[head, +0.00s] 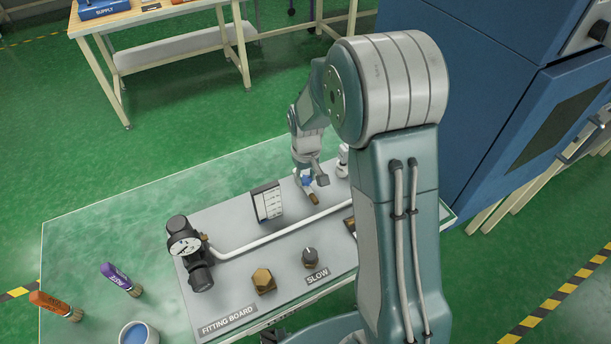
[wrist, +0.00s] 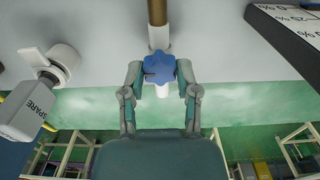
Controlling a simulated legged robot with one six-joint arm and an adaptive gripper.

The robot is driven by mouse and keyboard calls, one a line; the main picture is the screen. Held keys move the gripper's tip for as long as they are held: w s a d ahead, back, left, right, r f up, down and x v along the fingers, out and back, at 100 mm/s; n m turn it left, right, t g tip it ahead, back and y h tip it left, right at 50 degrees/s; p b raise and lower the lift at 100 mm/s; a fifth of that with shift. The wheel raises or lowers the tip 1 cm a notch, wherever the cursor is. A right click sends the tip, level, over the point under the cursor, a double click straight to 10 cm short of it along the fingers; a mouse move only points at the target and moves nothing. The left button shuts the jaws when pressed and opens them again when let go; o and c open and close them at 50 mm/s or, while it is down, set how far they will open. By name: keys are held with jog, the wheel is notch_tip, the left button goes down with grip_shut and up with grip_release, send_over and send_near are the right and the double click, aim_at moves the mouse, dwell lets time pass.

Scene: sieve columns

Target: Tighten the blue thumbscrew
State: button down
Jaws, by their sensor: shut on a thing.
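The blue thumbscrew (wrist: 159,67) is a lobed knob in the middle of the wrist view, with a dark mark on its face. It sits on a white fitting in line with a brown rod (wrist: 157,12). My gripper (wrist: 160,73) has one finger on each side of the thumbscrew and is shut on it. In the head view my gripper (head: 307,180) is over the far part of the fitting board (head: 232,217), with a bit of the blue thumbscrew (head: 306,181) showing. My fingers hide part of it there.
A gauge (head: 184,246), a brass hex fitting (head: 263,281), a knob marked SLOW (head: 310,257) and a white scale card (head: 268,203) stand on the board. A part labelled SPARE (wrist: 30,108) is left of my gripper. Brushes and a cup (head: 138,333) are at front left.

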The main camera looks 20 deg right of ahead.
aim_at(305, 178)
jog(key=m, duration=0.5)
jog(key=shift+s+f+m, duration=0.1)
jog(key=shift+m, duration=0.2)
jog(key=m, duration=0.5)
jog(key=shift+m, duration=0.3)
jog(key=shift+c, duration=1.7)
grip_release()
jog(key=shift+a, duration=0.1)
notch_tip(305, 178, up, 12)
